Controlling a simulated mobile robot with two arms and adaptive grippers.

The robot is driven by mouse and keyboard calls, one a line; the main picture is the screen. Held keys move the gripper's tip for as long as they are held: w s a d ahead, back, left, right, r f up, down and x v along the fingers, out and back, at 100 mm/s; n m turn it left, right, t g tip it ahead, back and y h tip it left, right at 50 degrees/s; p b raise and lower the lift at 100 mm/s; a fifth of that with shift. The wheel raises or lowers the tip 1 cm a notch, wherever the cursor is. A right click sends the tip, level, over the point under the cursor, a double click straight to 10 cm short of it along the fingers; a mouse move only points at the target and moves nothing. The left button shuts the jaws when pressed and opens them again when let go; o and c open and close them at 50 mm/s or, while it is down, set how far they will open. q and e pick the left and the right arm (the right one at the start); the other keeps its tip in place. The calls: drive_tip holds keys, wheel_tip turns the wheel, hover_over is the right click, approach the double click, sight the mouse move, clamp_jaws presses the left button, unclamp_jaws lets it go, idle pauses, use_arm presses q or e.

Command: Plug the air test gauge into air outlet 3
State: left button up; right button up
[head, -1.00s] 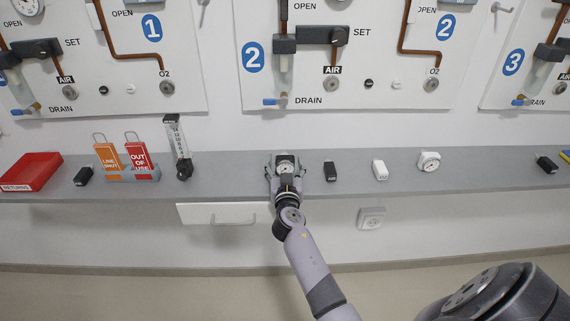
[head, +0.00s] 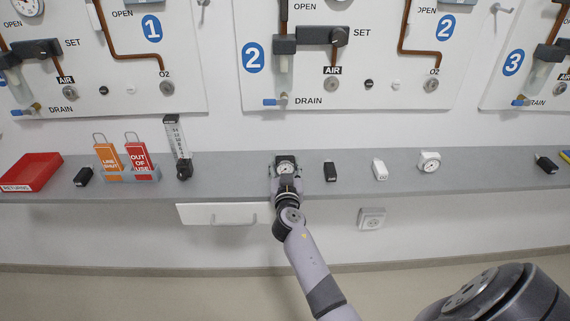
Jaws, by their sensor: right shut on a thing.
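Panel 3, marked by a blue 3 (head: 514,62), is cut off by the right picture edge. Its air outlet (head: 560,88) shows as a small round metal fitting near that edge. My left gripper is not in view.
The grey shelf (head: 230,180) also holds a black plug (head: 330,171), a white plug (head: 380,169), a white dial gauge (head: 429,161) and another black plug (head: 546,164). A flowmeter (head: 178,145), tag holder (head: 140,175) and red tray (head: 30,171) stand left. The shelf right of the white gauge is mostly clear.

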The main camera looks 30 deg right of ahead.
drive_tip(key=shift+r+p, duration=0.6)
drive_tip(key=shift+r, duration=0.35)
drive_tip(key=shift+s+a, duration=0.1)
